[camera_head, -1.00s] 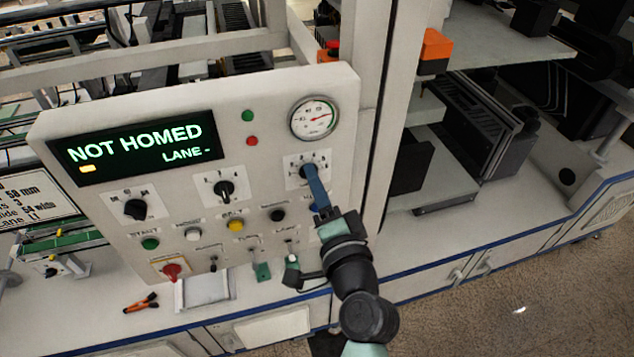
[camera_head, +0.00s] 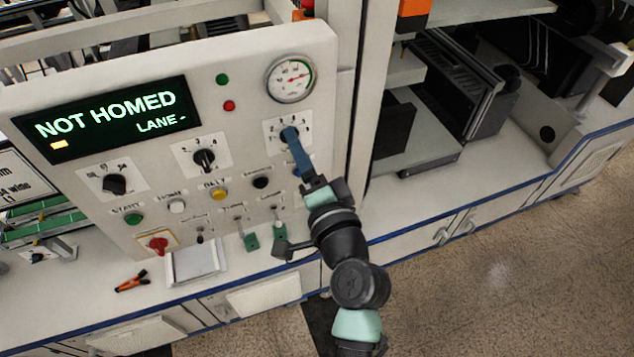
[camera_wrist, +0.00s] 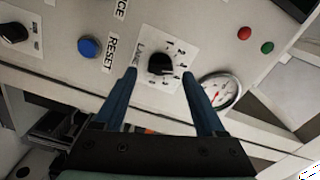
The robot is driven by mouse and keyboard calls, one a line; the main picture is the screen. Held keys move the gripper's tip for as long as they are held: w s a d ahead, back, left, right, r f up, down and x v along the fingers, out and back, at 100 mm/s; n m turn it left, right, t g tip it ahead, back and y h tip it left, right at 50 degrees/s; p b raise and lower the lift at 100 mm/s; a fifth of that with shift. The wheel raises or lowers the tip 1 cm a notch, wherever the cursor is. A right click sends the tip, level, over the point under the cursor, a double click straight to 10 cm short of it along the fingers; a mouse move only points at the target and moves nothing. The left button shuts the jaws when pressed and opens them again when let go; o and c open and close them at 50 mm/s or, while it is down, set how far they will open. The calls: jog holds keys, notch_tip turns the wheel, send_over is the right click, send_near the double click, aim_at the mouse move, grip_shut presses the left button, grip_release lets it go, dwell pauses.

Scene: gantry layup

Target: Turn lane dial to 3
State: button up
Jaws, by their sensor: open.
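The lane dial (camera_wrist: 160,65) is a black knob on a white numbered plate, marked LANE, in the wrist view. In the head view its plate (camera_head: 272,127) is at the right of the panel, below the round gauge, and my gripper partly covers the knob. My gripper (camera_wrist: 158,80) is open, with one blue finger on each side of the dial in the wrist view. In the head view my gripper (camera_head: 292,140) reaches up to the dial from below. I cannot tell whether the fingers touch the knob. The display (camera_head: 105,118) reads NOT HOMED and LANE -.
Two other black dials (camera_head: 204,160) (camera_head: 115,184) sit left of the lane dial. Several push buttons, including a blue RESET button (camera_wrist: 89,47), are close below it. A pressure gauge (camera_head: 291,79) is just above. Orange-handled pliers (camera_head: 131,281) lie on the bench.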

jog(key=b+v, duration=0.4)
jog(key=v, duration=0.7)
jog(key=shift+s, duration=0.4)
jog(key=shift+d, duration=0.15)
jog(key=w+a+r+n+t, duration=0.1)
jog(key=r+n+t, duration=0.15)
jog(key=r, duration=0.45)
jog(key=w+a+r+n+t+h, duration=0.1)
jog(key=w+r+n, duration=0.15)
jog(key=r, duration=0.55)
jog(key=w+a+r+n+t, duration=0.1)
jog(key=r+n, duration=0.2)
jog(key=r, duration=0.4)
jog(key=s+r+n+t+h, duration=0.1)
jog(key=s+r, duration=0.3)
jog(key=r, duration=0.5)
jog(key=s+a+r+n+t+h, duration=0.1)
jog(key=s+r+n+t+h, duration=0.1)
jog(key=r, duration=0.7)
jog(key=shift+s+a+t+h, duration=0.2)
jog(key=shift+s+t+h, duration=0.1)
jog(key=shift+s+t, duration=0.8)
jog(key=shift+w+f, duration=0.1)
jog(key=shift+w, duration=0.15)
